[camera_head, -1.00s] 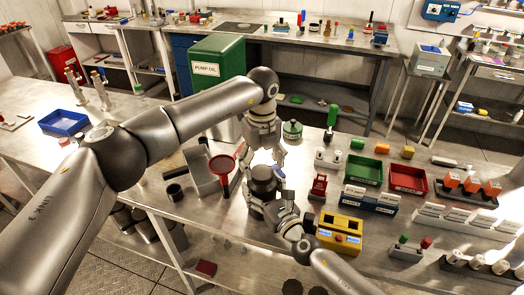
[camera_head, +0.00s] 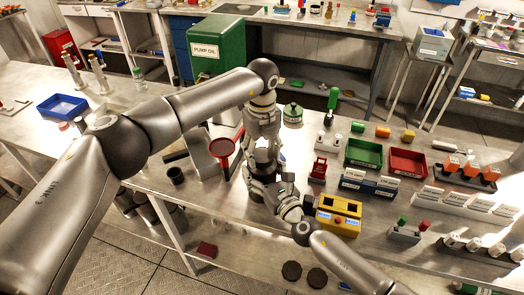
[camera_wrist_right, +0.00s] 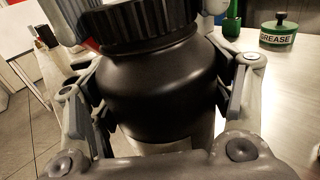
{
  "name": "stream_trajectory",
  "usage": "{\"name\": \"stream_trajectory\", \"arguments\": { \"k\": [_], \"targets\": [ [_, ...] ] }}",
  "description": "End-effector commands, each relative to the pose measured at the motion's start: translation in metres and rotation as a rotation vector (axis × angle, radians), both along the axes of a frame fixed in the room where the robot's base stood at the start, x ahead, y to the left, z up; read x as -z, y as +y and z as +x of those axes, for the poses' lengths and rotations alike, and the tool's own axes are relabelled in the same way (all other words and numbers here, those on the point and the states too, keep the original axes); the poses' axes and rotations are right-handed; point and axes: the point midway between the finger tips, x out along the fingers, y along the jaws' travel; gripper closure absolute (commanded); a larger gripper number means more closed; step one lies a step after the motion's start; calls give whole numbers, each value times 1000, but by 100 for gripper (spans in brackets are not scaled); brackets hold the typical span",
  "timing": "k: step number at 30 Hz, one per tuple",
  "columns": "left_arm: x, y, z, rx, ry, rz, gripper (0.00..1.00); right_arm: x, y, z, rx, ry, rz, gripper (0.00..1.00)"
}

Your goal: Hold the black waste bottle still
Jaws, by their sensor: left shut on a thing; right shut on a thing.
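The black waste bottle (camera_wrist_right: 155,85) fills the right wrist view, upright, with its ribbed black cap (camera_wrist_right: 135,25) at the top edge. In the head view the bottle (camera_head: 262,170) is mostly hidden between my two grippers. My right gripper (camera_head: 268,186) is shut on the bottle body, one finger on each side of it in the wrist view. My left gripper (camera_head: 262,150) comes from above and is shut at the bottle's top, apparently on the cap. Its exact contact is hidden in the head view.
A green grease tin (camera_head: 292,114) stands behind, a red item (camera_head: 318,168) to the right, and a yellow box (camera_head: 339,214) front right. The bench's front edge is close.

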Motion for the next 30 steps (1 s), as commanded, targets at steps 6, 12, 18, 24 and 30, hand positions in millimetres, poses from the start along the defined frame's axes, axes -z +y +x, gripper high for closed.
{"name": "stream_trajectory", "arguments": {
  "k": [6,12,18,24,30],
  "targets": [
    [0,0,0,162,-1,1,75,1,0,0,0,0,-2,93],
    [0,0,0,469,-2,0,75,1,0,0,0,0,-2,93],
    [0,0,0,776,-3,1,75,1,0,0,-1,0,-2,93],
    [0,0,0,1081,-2,1,75,1,0,0,-1,0,-2,93],
    [1,0,0,1387,-2,2,75,1,0,0,-1,0,-2,93]
  ]
}}
